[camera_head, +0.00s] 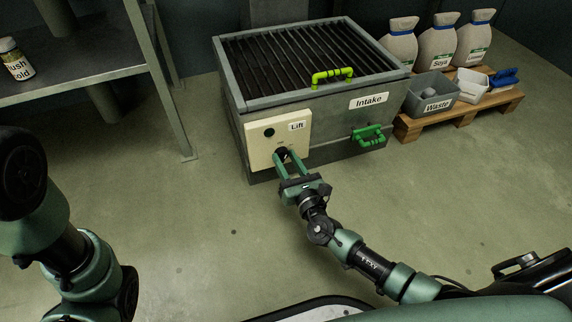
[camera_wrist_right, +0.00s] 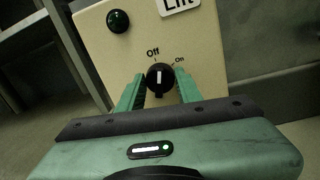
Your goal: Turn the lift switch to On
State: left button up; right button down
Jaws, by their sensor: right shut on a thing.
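The lift panel (camera_head: 262,150) is a cream box on the front left of the grey intake bin, with a "Lift" label and a dark green lamp (camera_head: 270,132) that looks unlit. Its black rotary switch (camera_wrist_right: 159,77) has a white pointer mark, seen in the right wrist view. The mark stands nearly upright, near "Off", with "On" to its upper right. My right gripper (camera_head: 284,158) reaches the panel from the front, its two green fingers on either side of the switch and shut on it. In the head view the fingers partly hide the switch. My left gripper is not visible.
The intake bin (camera_head: 222,88) has a slatted top, a light green handle (camera_head: 333,76) and a green front handle (camera_head: 368,136). A pallet (camera_head: 408,128) at right carries sacks, a grey waste bin (camera_head: 431,94) and small trays. A metal shelf (camera_head: 75,72) stands at left. The floor in front is clear.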

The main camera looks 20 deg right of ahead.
jog(key=shift+f+m+h+b, duration=0.15)
jog(key=shift+m+h+b, duration=0.25)
jog(key=shift+m+b, duration=2.85)
jog(key=shift+m+t+p, duration=0.3)
jog(key=shift+m+p, duration=0.5)
jog(key=shift+m, duration=0.35)
jog(key=c, duration=1)
grip_release()
jog(key=shift+o, duration=0.2)
jog(key=s+p, duration=0.2)
jog(key=s, duration=0.5)
jog(key=shift+s+d+f, duration=0.25)
jog(key=shift+s+d, duration=0.05)
jog(key=shift+s, duration=0.1)
